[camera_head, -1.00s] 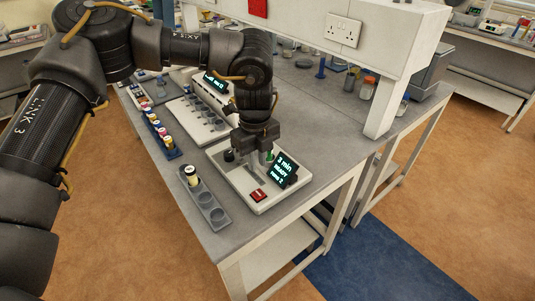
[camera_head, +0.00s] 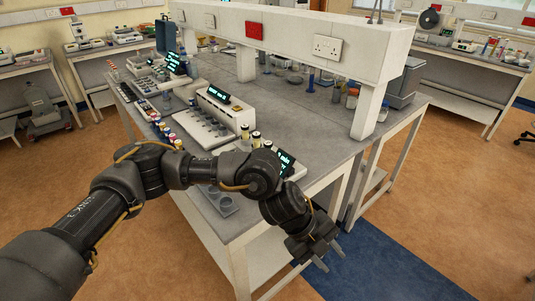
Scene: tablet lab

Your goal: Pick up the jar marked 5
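My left gripper (camera_head: 329,257) hangs out past the front right of the bench, over the floor, with its two fingers apart and nothing between them. Small jars with dark lids (camera_head: 256,139) stand in a line behind my forearm, by the white instrument with a lit display (camera_head: 286,161). More small jars with coloured lids (camera_head: 166,132) stand in a row at the bench's left edge. The numbers on the jars are too small to read, so I cannot tell which is marked 5. My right gripper is not in view.
The grey tray with round wells (camera_head: 224,205) lies at the bench's front corner, partly hidden by my arm. A long white instrument with a row of wells (camera_head: 205,122) stands behind. The white overhead shelf (camera_head: 365,50) spans the bench. The grey bench top (camera_head: 316,127) is clear in the middle.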

